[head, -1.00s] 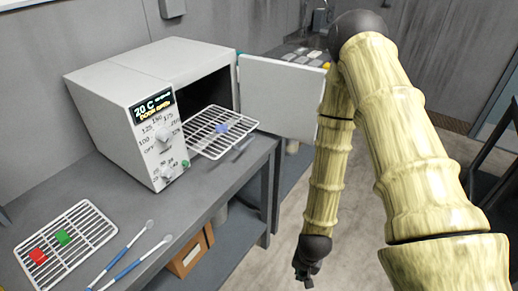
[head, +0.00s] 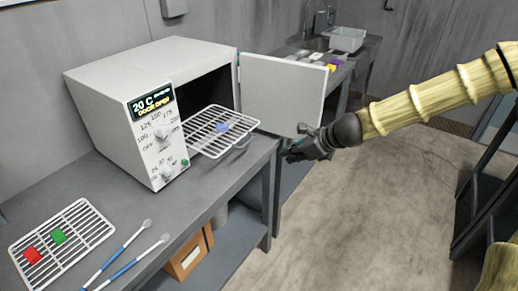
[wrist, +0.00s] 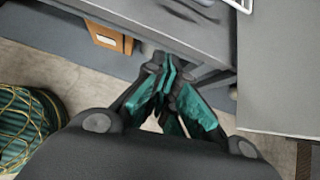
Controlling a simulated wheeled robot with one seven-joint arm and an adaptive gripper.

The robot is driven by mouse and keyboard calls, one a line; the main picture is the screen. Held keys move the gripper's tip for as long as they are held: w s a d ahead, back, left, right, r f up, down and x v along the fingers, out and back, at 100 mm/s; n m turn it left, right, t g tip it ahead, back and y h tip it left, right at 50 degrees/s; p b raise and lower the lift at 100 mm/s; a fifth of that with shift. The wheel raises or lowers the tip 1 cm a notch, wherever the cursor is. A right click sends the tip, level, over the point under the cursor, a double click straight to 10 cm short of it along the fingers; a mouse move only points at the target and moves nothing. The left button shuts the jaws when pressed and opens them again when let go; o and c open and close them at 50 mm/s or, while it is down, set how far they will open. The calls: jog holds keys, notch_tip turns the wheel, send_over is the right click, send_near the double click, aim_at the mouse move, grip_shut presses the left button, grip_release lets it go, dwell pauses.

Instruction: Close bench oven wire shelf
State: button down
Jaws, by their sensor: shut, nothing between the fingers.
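The white bench oven (head: 128,85) stands on the grey bench with its door (head: 283,95) swung open to the right. Its wire shelf (head: 205,140) sticks out of the dark opening over the bench, with a small blue piece (head: 222,127) on it. My gripper (head: 289,155) is shut and empty, just off the bench's right edge, to the right of the shelf and below the open door. In the wrist view my gripper (wrist: 163,72) has its fingertips together. A corner of the white shelf (wrist: 240,5) shows at the top edge there.
A loose wire rack (head: 92,228) with a red and a green piece lies on the bench at front left, beside two blue-handled tools (head: 128,262). A cardboard box (head: 188,258) is under the bench. A sink counter (head: 325,58) is behind.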

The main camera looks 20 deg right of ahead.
jog(key=w+a+f+m, duration=0.1)
jog(key=w+a+f, duration=0.2)
jog(key=w+a, duration=0.4)
jog(key=shift+w+t, duration=0.3)
jog(key=shift+w, duration=1.3)
jog(key=shift+a, duration=0.15)
jog(key=shift+w, duration=0.1)
